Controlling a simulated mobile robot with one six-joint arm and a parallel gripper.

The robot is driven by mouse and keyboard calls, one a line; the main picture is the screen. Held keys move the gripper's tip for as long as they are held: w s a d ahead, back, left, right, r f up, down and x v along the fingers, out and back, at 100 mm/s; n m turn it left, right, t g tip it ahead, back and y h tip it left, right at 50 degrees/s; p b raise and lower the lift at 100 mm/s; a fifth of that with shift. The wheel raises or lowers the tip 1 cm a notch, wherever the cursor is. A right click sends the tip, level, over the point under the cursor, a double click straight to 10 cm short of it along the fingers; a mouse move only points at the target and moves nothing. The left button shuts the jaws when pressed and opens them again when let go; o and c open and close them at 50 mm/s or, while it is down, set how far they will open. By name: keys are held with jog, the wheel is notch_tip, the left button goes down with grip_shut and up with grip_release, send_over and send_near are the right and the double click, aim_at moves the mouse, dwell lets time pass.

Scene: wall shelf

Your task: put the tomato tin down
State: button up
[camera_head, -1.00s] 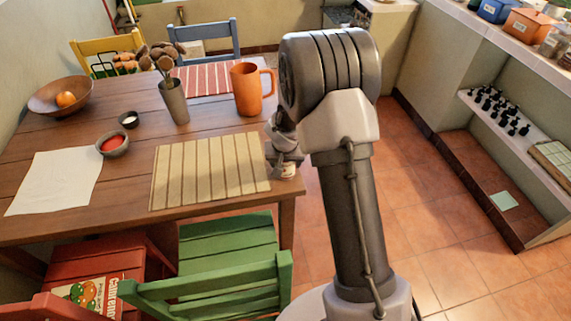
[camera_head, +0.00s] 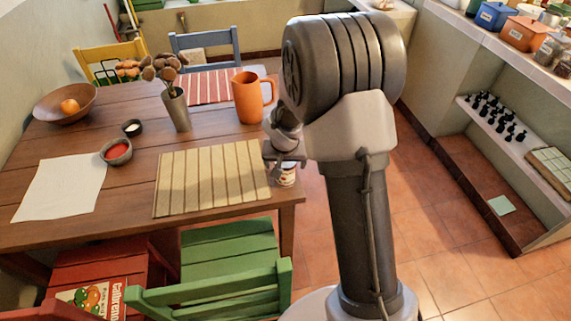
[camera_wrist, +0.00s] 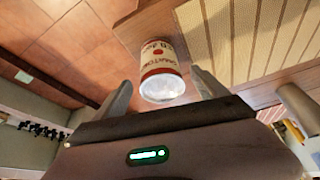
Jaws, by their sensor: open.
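The tomato tin (camera_head: 287,176) has a white and red label and is at the right edge of the wooden table (camera_head: 232,211), directly below my gripper (camera_head: 284,155). In the wrist view the tin (camera_wrist: 160,58) shows its lettered label, with its bare metal end towards me. It appears to stand upright on the table. My gripper (camera_wrist: 161,84) is open, with one finger on each side of the tin's near end and a gap visible at both sides. In the head view my arm and wrist hide part of the tin.
A slatted mat (camera_head: 212,178) lies just left of the tin. An orange mug (camera_head: 247,98) stands farther back. A green chair (camera_head: 228,262) is at the table's front. Open tiled floor (camera_head: 432,225) lies right of the table edge.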

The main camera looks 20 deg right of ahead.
jog(key=s+a+f+p+v, duration=0.1)
jog(key=s+v, duration=0.1)
jog(key=v, duration=1.8)
jog(key=s+a+r+y, duration=0.2)
jog(key=s+a+r, duration=0.2)
jog(key=s, duration=0.5)
jog(key=s+a+r+t+y, duration=0.1)
jog(key=s+a+r+y, duration=0.1)
jog(key=s+a, duration=0.4)
jog(key=s+r, duration=0.1)
jog(key=s, duration=0.2)
jog(key=shift+s+r+n+t, duration=0.2)
jog(key=shift+r+n+t, duration=0.1)
jog(key=shift+r, duration=0.1)
jog(key=shift+d, duration=0.15)
